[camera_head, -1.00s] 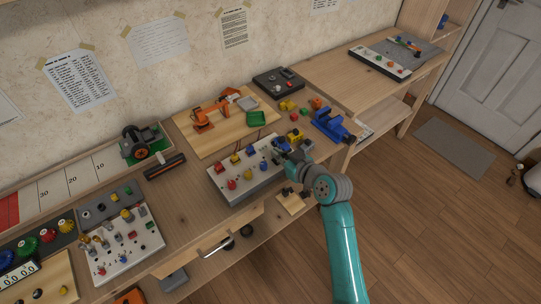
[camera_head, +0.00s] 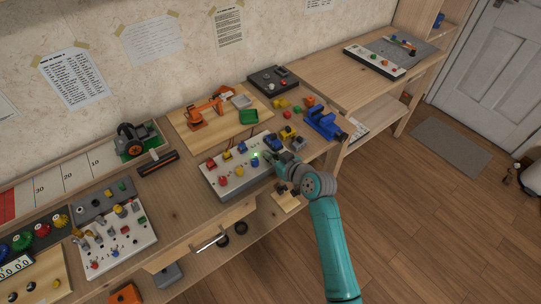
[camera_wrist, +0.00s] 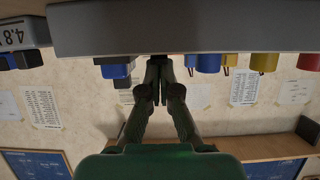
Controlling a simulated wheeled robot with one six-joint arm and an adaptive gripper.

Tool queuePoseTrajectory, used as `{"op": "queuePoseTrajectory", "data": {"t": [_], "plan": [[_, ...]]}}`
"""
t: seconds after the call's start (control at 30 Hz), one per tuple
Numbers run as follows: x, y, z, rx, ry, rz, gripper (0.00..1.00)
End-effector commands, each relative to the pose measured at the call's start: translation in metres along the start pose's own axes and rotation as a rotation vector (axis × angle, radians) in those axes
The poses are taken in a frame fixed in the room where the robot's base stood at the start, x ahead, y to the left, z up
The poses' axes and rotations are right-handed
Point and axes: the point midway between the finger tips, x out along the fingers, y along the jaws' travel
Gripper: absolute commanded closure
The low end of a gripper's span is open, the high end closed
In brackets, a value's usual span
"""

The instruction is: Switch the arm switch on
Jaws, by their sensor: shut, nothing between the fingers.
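A light grey switch box (camera_head: 215,186) with red, yellow and blue switches lies on the bench; I cannot read which one is the arm switch. A small green light (camera_head: 256,154) glows on its right part, above a blue switch (camera_head: 255,163). My gripper (camera_head: 270,158) is at the box's right end, close to that blue switch; contact cannot be told. In the wrist view, the shut, empty fingers (camera_wrist: 160,68) point at the box's edge (camera_wrist: 190,28), between blue switches (camera_wrist: 116,70). An orange model arm (camera_head: 206,110) stands on a wooden board behind the box.
A blue vise (camera_head: 322,122) stands to the right, with small coloured blocks near it. A second panel (camera_head: 115,235) with toggles lies left. A black bar (camera_head: 158,165) and a dark wheeled device (camera_head: 135,137) sit behind it.

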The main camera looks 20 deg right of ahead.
Motion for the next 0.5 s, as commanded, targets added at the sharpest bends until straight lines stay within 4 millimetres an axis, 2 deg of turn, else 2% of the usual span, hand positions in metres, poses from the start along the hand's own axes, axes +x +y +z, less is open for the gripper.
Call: {"op": "queuePoseTrajectory", "data": {"t": [0.27,0.5], "plan": [[0.0003,-0.0004,0.0006,0.001,-0.006,-0.001,1.0],[-0.0025,-0.0002,-0.0066,0.0,-0.005,-0.001,1.0]]}}
